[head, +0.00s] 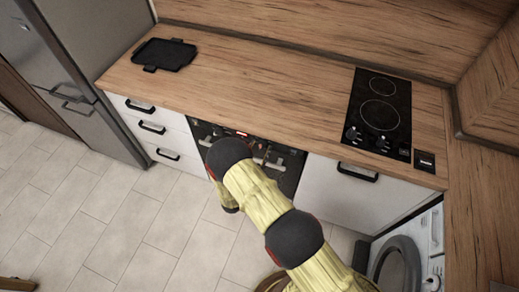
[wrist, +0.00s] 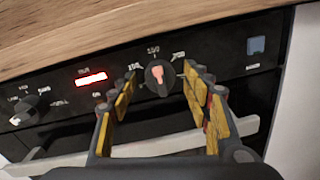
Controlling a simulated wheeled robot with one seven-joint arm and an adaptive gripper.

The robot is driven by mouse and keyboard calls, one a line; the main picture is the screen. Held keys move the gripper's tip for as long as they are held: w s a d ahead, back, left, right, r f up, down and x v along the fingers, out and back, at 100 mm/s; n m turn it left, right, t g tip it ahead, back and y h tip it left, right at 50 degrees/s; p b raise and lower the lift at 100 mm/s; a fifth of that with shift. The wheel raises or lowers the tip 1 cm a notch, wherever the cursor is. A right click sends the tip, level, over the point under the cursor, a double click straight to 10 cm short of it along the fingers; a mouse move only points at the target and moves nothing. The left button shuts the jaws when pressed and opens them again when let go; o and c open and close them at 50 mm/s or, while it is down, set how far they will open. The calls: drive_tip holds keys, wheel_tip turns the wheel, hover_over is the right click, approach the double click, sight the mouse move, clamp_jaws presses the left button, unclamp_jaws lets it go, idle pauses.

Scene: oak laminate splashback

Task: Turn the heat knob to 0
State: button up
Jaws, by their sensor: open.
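The heat knob (wrist: 160,76) is a round dark knob with a pinkish pointer mark, on the black oven panel (wrist: 220,55) in the wrist view. Temperature markings stand around it, and "150" shows above it. My gripper (wrist: 162,90) is open, with its yellow-padded fingers on the left and right of the knob. I cannot tell whether either finger touches it. In the head view my arm reaches to the oven front (head: 283,165) and hides the knob and my fingertips.
A second knob (wrist: 27,110) and a lit red display (wrist: 91,79) are to the left on the panel. The oven handle (wrist: 60,162) runs below. A cooktop (head: 379,112) and a black tray (head: 164,54) are on the wooden counter (head: 270,80).

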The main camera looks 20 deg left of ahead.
drive_tip(key=shift+c, duration=1.4)
drive_tip(key=c, duration=0.9)
